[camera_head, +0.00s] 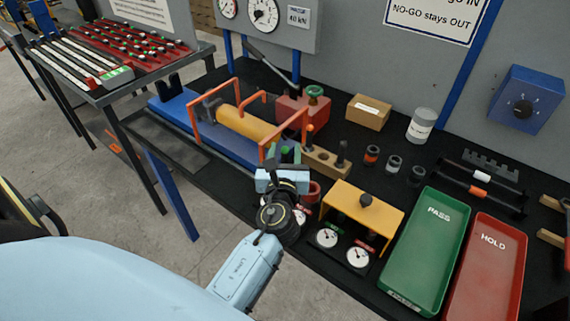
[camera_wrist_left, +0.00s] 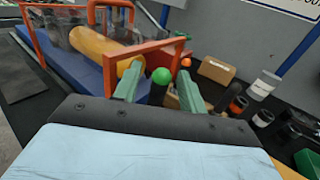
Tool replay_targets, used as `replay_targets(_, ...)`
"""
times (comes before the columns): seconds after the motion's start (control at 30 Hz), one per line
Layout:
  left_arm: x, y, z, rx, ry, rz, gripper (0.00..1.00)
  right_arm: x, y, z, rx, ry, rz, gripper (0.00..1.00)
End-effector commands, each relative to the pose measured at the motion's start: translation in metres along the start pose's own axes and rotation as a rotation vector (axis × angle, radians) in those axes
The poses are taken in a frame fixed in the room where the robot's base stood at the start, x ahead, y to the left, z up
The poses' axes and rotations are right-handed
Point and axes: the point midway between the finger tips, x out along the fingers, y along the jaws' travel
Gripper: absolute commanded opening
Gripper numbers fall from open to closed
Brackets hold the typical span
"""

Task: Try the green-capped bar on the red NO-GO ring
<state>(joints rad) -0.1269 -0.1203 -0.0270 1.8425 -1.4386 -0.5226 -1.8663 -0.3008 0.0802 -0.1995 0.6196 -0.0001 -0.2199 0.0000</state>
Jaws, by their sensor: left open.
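The green-capped bar shows in the left wrist view as a round green cap (camera_wrist_left: 161,76) on a dark shaft, between my left gripper's green fingers. My left gripper (camera_head: 284,153) is open at the left end of a wooden block (camera_head: 322,162); its fingers also show in the wrist view (camera_wrist_left: 158,83). I cannot tell whether either finger touches the bar. In the head view the gripper largely hides this bar. A red ring (camera_head: 314,191) stands just right of the gripper, partly hidden; I cannot read a NO-GO mark on it. My right gripper is not in view.
An orange-capped bar (camera_head: 309,129) stands by the block. The orange-framed blue machine (camera_head: 188,118) lies left of it. Dial gauges (camera_head: 327,238) and a yellow stand (camera_head: 362,213) are in front. Green PASS (camera_head: 428,245) and red HOLD (camera_head: 490,265) trays lie right.

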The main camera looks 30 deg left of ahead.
Motion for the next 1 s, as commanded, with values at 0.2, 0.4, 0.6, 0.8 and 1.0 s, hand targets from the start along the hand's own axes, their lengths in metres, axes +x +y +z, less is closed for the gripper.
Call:
replay_targets(0.2, 0.001, 0.000, 0.000, 0.000, 0.001, 0.000, 0.41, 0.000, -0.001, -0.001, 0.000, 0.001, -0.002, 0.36)
replay_targets(0.4, 0.001, 0.000, 0.000, -0.001, 0.001, 0.000, 0.16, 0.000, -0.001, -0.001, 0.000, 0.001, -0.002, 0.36)
replay_targets(0.6, 0.001, 0.000, 0.000, -0.001, 0.001, 0.000, 0.00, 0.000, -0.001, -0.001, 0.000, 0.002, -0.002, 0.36)
replay_targets(0.8, 0.001, 0.000, 0.001, -0.001, -0.001, 0.000, 0.00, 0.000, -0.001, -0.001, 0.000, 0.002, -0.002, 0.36)
replay_targets(1.0, 0.001, 0.000, 0.019, -0.003, -0.003, 0.001, 0.00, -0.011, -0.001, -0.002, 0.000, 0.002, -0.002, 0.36)
